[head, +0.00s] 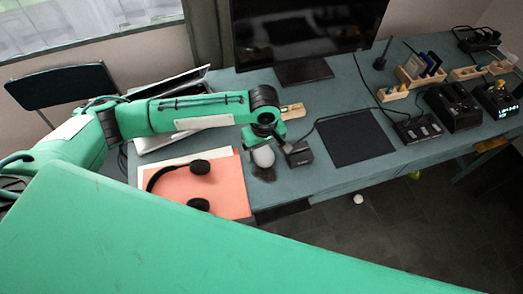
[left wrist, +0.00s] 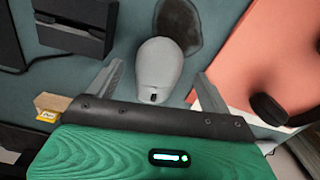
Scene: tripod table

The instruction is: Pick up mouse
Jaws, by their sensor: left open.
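A light grey mouse (head: 263,157) lies on the blue-grey table (head: 300,182), right of the orange folder in the head view. In the left wrist view the mouse (left wrist: 160,68) sits between the two fingers of my left gripper (left wrist: 155,82). The fingers stand apart on either side of it, with gaps at both sides. In the head view my left gripper (head: 266,143) is over the mouse and its fingers are mostly hidden. My right gripper is not in view.
Headphones (head: 199,167) lie on an orange folder (head: 225,185) at left. A small black box (head: 298,154) stands close on the right, with a black mat (head: 354,138) beyond. A laptop (head: 160,140) and monitor (head: 310,30) are behind. A dark patch (left wrist: 180,22) marks the table beside the mouse.

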